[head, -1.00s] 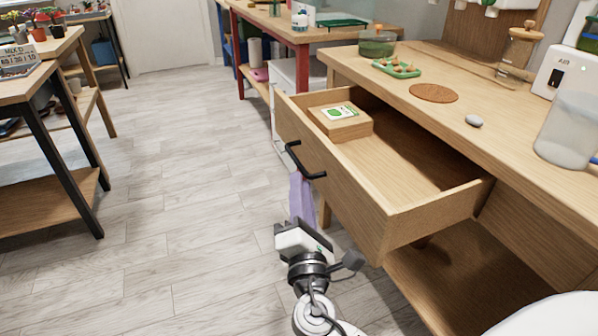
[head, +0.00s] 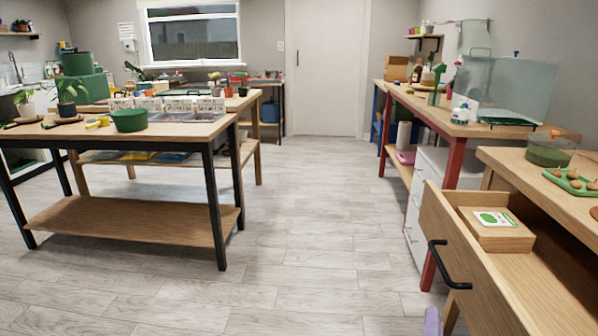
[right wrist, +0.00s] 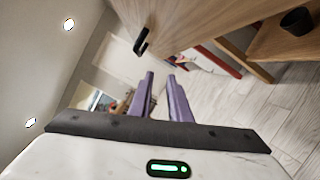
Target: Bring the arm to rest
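My right gripper shows in the right wrist view (right wrist: 161,80) as two purple fingers with a gap between them and nothing held. In the head view only a purple fingertip of my right gripper (head: 432,322) shows at the bottom edge, below the open drawer. The drawer (head: 477,290) is pulled out of the wooden bench at the right. Its black handle (head: 438,262) is above the fingertip in the head view; the handle also shows in the right wrist view (right wrist: 140,42), apart from the fingers. My left gripper is not in view.
A wooden block with a green-and-white card (head: 494,220) sits in the drawer. A glass bowl (head: 551,150) and a green tray (head: 572,181) stand on the bench (head: 520,163). A black-legged table (head: 130,222) stands at the left. The floor between is clear.

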